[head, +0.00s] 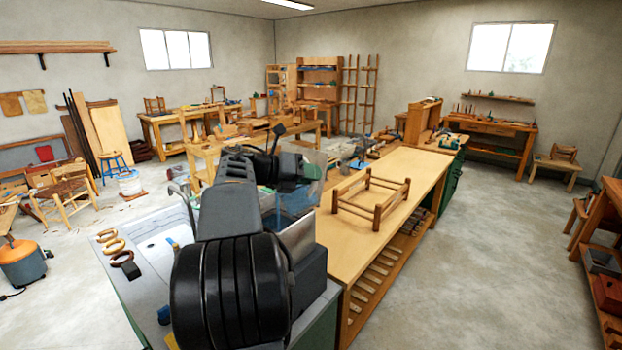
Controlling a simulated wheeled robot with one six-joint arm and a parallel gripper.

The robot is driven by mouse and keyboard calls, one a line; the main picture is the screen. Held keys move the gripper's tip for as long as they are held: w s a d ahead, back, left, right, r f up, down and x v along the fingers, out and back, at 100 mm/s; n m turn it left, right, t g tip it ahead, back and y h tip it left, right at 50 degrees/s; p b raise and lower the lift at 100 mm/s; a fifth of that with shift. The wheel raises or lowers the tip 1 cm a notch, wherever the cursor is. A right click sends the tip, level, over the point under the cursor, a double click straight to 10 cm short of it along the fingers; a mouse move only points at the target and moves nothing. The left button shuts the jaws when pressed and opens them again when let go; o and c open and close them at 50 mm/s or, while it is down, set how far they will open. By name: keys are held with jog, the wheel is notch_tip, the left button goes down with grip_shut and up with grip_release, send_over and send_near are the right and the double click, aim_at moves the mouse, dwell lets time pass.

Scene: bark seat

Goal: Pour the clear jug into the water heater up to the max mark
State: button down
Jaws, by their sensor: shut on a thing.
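My gripper (290,168) is at the far end of my dark arm, over the grey-topped bench, and much of it is hidden by the arm. It is shut on what looks like the clear jug (316,160), a see-through shape at its right side. A blue see-through vessel (295,202) stands just below it, partly behind my arm. I cannot tell whether this is the water heater. No max mark or water level can be made out, and I see no stream.
Open concrete floor (500,250) lies further right.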

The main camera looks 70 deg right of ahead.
aim_at(312, 203)
jog(key=shift+w+d+r+n, duration=0.1)
jog(key=shift+w+r+n, duration=0.15)
jog(key=shift+r, duration=0.3)
jog(key=shift+w+d+r+n+g, duration=0.1)
jog(key=shift+w+r+n+g, duration=0.15)
jog(key=shift+r, duration=0.25)
jog(key=shift+w+d+r+n+g, duration=0.15)
jog(key=shift+r+n, duration=0.15)
jog(key=shift+r, duration=0.15)
jog(key=shift+w+d+r+n+g, duration=0.1)
jog(key=shift+r+n+g, duration=0.15)
jog(key=shift+r, duration=0.25)
jog(key=shift+w+d+r+n, duration=0.15)
jog(key=shift+r+n, duration=0.1)
jog(key=shift+r, duration=0.15)
jog(key=shift+w+a+r+n, duration=0.1)
jog(key=shift+w+r+n, duration=0.1)
jog(key=shift+r, duration=0.2)
jog(key=shift+r, duration=0.1)
